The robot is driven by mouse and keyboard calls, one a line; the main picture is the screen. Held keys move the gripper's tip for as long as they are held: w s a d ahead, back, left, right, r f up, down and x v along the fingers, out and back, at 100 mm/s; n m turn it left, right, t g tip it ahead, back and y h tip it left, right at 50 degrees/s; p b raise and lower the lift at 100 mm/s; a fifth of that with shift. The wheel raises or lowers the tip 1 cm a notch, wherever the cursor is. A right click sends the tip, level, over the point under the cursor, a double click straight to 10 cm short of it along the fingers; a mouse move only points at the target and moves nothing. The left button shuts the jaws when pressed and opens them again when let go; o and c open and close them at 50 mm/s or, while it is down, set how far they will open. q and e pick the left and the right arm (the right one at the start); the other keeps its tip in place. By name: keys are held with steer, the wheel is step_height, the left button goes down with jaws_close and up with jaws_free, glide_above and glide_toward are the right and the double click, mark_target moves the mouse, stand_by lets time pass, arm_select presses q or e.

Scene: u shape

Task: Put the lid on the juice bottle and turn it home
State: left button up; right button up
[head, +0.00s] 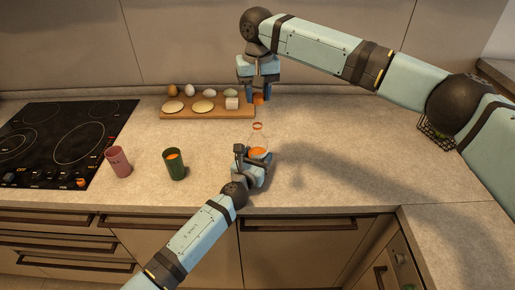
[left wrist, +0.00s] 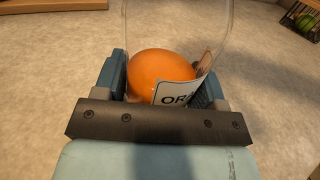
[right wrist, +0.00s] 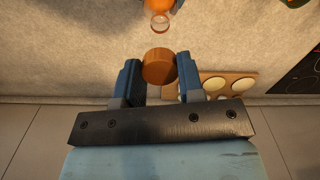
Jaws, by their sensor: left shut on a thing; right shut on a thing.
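The juice bottle (head: 259,137) is clear, with orange juice low inside and an open neck. My left gripper (head: 255,162) is shut around its lower part on the counter. In the left wrist view the bottle (left wrist: 165,75) shows between the fingers with a white label starting "OR".
A wooden board (head: 190,112) with eggs, pale rounds and a white block lies behind at left. A pink cup (head: 118,161) and a green cup (head: 174,164) stand left, near the black hob (head: 65,143). A wire basket (head: 432,133) is at right. The counter right of the bottle is clear.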

mark_target(258, 124)
steer(key=shift+f, duration=2.45)
steer(key=shift+f, duration=0.9)
steer(key=shift+f, duration=0.5)
